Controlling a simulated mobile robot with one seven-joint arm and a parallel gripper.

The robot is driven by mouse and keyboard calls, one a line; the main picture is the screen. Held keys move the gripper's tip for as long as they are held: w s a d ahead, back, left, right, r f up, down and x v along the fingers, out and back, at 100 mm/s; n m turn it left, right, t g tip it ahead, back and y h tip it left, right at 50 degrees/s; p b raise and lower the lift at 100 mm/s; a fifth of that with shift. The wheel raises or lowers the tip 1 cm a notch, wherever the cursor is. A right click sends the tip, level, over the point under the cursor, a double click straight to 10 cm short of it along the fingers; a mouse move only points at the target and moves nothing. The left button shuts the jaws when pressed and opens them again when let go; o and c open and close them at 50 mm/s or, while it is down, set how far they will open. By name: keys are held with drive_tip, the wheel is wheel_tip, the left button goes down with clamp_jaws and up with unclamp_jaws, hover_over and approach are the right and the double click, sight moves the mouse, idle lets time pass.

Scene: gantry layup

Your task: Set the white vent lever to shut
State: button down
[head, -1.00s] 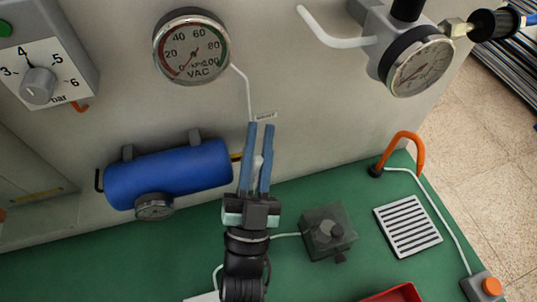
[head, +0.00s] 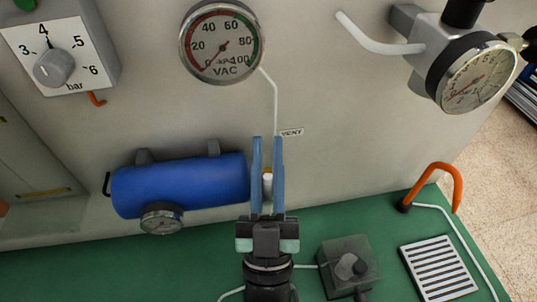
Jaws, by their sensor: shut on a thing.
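The white vent lever (head: 267,186) shows between the blue fingers of my gripper (head: 267,142), just right of the blue tank. My gripper points up the picture toward the panel wall and is shut on the lever. The fingers hide part of the lever and its pivot, so I cannot tell its exact setting. A small VENT label (head: 291,132) is on the wall just right of the fingertips.
The blue tank (head: 180,185) with a small gauge is close on the left. The vacuum gauge (head: 222,43) and its white tube are above. A grey box with a knob (head: 349,266) stands on the green bench at lower right. An orange hook (head: 456,186) is farther right.

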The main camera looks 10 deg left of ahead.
sight(268, 194)
drive_tip(key=shift+f, duration=0.1)
drive_tip(key=c, duration=0.8)
unclamp_jaws()
drive_tip(key=shift+c, duration=0.2)
drive_tip(key=b+v, duration=0.2)
drive_tip(key=v, duration=0.3)
drive_tip(key=shift+s+f, duration=0.2)
drive_tip(key=shift+f, duration=0.2)
drive_tip(key=s+d+r+b, duration=0.1)
drive_tip(key=s, duration=1)
drive_tip(key=shift+s+d, duration=0.3)
drive_tip(key=shift+w, duration=0.1)
